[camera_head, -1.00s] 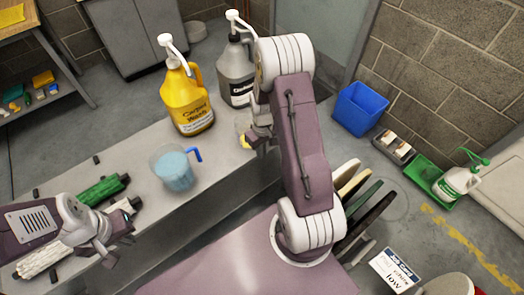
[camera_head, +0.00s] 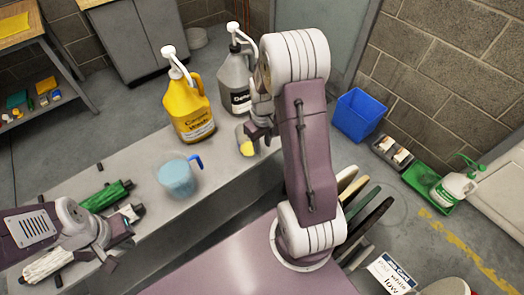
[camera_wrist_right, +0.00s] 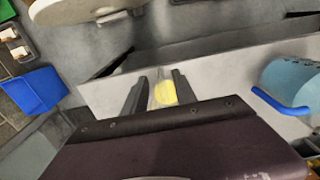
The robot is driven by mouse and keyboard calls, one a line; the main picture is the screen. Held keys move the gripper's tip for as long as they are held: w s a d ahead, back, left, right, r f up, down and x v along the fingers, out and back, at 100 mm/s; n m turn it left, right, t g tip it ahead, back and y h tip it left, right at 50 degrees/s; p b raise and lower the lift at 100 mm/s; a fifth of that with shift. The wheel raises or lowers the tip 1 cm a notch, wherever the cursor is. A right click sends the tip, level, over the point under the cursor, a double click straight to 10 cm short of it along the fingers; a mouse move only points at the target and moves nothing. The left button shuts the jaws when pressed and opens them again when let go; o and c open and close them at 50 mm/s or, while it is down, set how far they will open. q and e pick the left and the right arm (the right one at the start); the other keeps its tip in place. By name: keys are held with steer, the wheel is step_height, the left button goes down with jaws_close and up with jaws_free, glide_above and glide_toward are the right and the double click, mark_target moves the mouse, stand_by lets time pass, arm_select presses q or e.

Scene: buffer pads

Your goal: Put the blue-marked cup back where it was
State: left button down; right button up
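A clear cup with a blue handle and blue contents (camera_head: 178,178) stands upright on the grey bench, left of centre; it also shows at the right of the right wrist view (camera_wrist_right: 292,82). A smaller clear cup with yellow contents (camera_head: 246,146) stands on the bench to its right. My right gripper (camera_head: 256,128) is at this yellow cup, its fingers apart on either side in the right wrist view (camera_wrist_right: 160,88). Contact with the fingers is hard to make out. My left gripper (camera_head: 122,254) looks open and empty over the bench's left end.
A yellow jug (camera_head: 190,108) and a grey jug (camera_head: 236,82), both with pumps, stand behind the cups. A green brush (camera_head: 107,196) and a white roller (camera_head: 47,264) lie near my left gripper. A blue bin (camera_head: 356,116) is on the floor. The bench between the cups is clear.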

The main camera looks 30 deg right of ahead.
steer(key=s+a+r+m+t, duration=0.1)
steer(key=s+a+r, duration=0.5)
steer(key=s+a, duration=0.5)
step_height(320, 180, up, 12)
steer(key=p, duration=1.2)
steer(key=shift+w+a, duration=0.35)
steer(key=shift+w, duration=0.1)
steer(key=shift+f, duration=0.1)
